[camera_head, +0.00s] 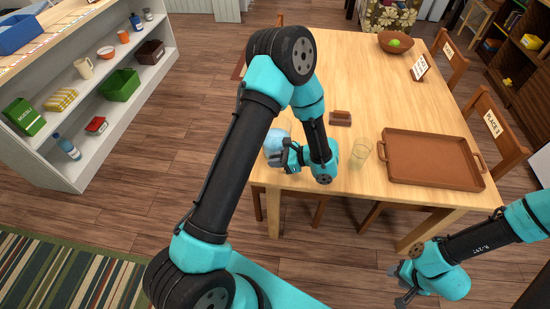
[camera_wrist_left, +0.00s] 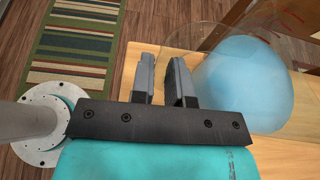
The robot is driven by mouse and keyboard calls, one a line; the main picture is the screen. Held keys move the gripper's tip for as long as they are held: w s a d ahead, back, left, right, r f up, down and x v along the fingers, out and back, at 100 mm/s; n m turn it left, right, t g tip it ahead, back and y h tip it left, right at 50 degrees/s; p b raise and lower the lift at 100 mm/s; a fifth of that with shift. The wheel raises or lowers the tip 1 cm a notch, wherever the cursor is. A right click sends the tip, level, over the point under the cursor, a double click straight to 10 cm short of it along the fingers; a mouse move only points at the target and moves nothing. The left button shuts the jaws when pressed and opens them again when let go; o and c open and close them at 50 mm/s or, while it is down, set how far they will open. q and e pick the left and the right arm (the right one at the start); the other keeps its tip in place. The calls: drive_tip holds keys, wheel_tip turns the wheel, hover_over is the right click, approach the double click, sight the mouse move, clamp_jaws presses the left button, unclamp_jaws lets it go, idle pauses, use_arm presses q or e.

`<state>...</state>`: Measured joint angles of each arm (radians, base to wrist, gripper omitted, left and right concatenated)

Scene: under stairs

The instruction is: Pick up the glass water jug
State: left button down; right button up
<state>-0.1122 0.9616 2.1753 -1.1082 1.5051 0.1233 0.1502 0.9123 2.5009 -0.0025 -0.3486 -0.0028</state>
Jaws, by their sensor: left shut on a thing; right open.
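The glass water jug (camera_head: 276,144), clear with pale blue water, is at the near left edge of the wooden table, partly hidden behind my left gripper. My left gripper (camera_head: 290,158) is shut on the jug at its side; the exact grip spot is hard to see through the clear glass. In the left wrist view the jug (camera_wrist_left: 245,85) fills the right side, next to the fingers (camera_wrist_left: 163,80). I cannot tell whether the jug touches the table. My right gripper (camera_head: 402,284) is open and empty, low in front of the table.
On the table (camera_head: 350,85) are a clear drinking glass (camera_head: 360,153) just right of my left gripper, a small brown holder (camera_head: 340,118), a brown tray (camera_head: 430,160), a sign (camera_head: 420,67) and a bowl (camera_head: 397,44). A white shelf (camera_head: 100,115) stands left.

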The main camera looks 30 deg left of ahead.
use_arm(q)
drive_tip(key=shift+r, duration=0.15)
drive_tip(key=shift+r, duration=1.45)
drive_tip(key=s+d+r, duration=0.1)
drive_tip(key=s+d, duration=0.7)
drive_tip(key=s, duration=0.5)
drive_tip(key=shift+s+d+r, duration=0.15)
drive_tip(key=shift+s+r, duration=0.15)
drive_tip(key=shift+r, duration=0.05)
